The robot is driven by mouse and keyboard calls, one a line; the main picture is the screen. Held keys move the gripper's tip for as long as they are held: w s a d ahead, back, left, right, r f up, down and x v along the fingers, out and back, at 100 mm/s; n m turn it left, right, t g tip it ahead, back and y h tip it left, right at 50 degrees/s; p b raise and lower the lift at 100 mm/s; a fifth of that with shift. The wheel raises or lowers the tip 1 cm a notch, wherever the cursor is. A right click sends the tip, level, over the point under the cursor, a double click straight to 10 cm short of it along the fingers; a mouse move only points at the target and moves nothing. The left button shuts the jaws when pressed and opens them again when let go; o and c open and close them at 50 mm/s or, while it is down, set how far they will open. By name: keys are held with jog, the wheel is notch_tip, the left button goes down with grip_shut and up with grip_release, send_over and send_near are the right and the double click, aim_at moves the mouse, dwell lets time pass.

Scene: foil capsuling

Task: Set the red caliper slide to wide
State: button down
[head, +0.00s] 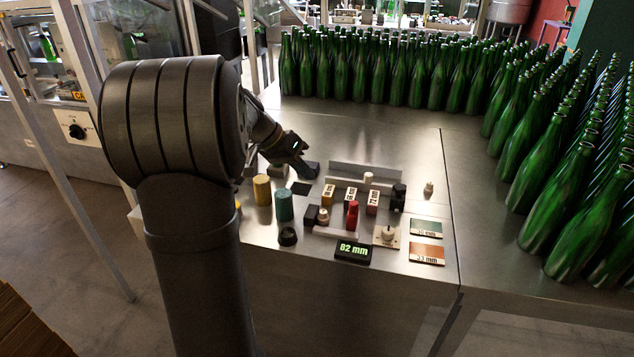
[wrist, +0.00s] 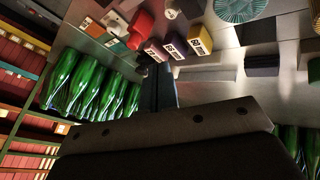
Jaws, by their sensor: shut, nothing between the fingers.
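The red caliper slide (head: 353,215) stands upright on the pale caliper bar (head: 333,233). It also shows in the wrist view (wrist: 140,27), near the top. Behind it stand several small labelled blocks: a yellow one (head: 328,196), a dark one (head: 350,199) and a red one (head: 373,203). A black display (head: 353,251) in front shows a green reading that looks like 82 mm. My gripper (head: 303,168) is shut and empty, behind and left of the slide and apart from it. Its fingers show in the wrist view (wrist: 158,88).
A yellow cylinder (head: 262,190) and a teal cylinder (head: 284,205) stand left of the caliper. A cream knob (head: 388,235), a green card (head: 427,228) and an orange card (head: 427,254) lie right. Green bottles (head: 400,75) crowd the back and right. The bench's middle back is clear.

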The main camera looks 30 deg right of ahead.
jog(key=m+y, duration=0.6)
jog(key=m, duration=0.3)
send_over(353, 215)
jog(key=s+d+r+m+t+y, duration=0.2)
jog(key=s+d+m+t+y, duration=0.1)
jog(key=s+d+m+t, duration=0.45)
jog(key=shift+g, duration=0.55)
jog(key=x, duration=0.3)
jog(key=a+x, duration=0.1)
jog(key=x, duration=0.2)
jog(key=s+x, duration=0.1)
jog(key=x, duration=0.2)
jog(key=shift+w+a+f, duration=0.15)
jog(key=shift+a+f, duration=0.05)
jog(key=shift+f, duration=0.05)
jog(key=shift+w+a, duration=0.3)
jog(key=shift+w, duration=0.25)
jog(key=shift+w+a, duration=0.3)
jog(key=shift+w, duration=0.25)
jog(key=shift+w+a, duration=0.35)
jog(key=shift+w, duration=0.3)
